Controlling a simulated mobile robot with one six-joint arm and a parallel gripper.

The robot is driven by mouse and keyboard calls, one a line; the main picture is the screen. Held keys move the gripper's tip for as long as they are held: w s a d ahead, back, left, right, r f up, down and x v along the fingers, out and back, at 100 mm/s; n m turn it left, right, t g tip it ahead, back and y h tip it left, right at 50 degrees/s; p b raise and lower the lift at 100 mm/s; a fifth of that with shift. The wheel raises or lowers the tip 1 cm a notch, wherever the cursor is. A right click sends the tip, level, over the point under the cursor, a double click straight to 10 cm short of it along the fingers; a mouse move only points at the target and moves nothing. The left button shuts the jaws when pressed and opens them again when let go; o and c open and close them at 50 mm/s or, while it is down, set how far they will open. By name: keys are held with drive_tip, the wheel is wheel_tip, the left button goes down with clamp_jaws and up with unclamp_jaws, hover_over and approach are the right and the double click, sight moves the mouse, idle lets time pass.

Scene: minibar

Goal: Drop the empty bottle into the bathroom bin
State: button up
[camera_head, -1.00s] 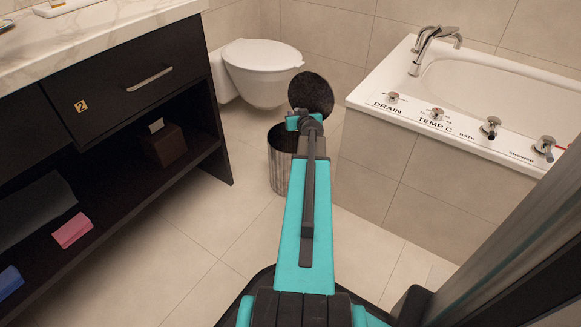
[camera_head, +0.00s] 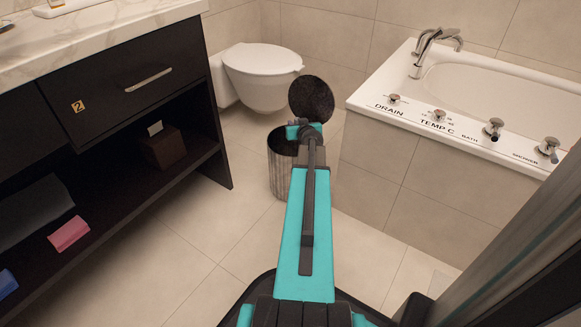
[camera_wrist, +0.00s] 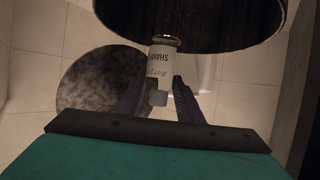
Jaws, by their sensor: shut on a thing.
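A small white shampoo bottle (camera_wrist: 161,62) with a printed label is held between the two dark fingers of my gripper (camera_wrist: 158,82) in the wrist view. It overlaps the near rim of the bathroom bin (camera_wrist: 240,45) in that view; its height above the rim I cannot tell. In the head view the ribbed metal bin (camera_head: 282,176) stands on the floor beyond my arm, its dark mouth open. Its round dark lid (camera_head: 311,97) is raised, and it also shows in the wrist view (camera_wrist: 90,85).
A white toilet (camera_head: 262,75) stands behind the bin. A tiled bathtub (camera_head: 385,155) is close on the right. A dark vanity (camera_head: 120,95) with an open shelf is on the left.

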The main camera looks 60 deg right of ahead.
drive_tip(key=shift+f+b, duration=0.85)
drive_tip(key=shift+f, duration=1.1)
drive_tip(key=o, duration=1.1)
drive_tip(key=shift+o, duration=0.2)
drive_tip(key=shift+s+a, duration=0.1)
drive_tip(key=shift+p+v, duration=0.9)
drive_tip(key=shift+v, duration=4.7)
drive_tip(key=shift+r+p, duration=0.25)
drive_tip(key=shift+p, duration=0.25)
drive_tip(key=shift+a+p, duration=0.1)
drive_tip(key=shift+p, duration=0.45)
drive_tip(key=shift+s+a+r+p, duration=0.1)
drive_tip(key=shift+s+r+p, duration=0.05)
drive_tip(key=shift+p, duration=0.45)
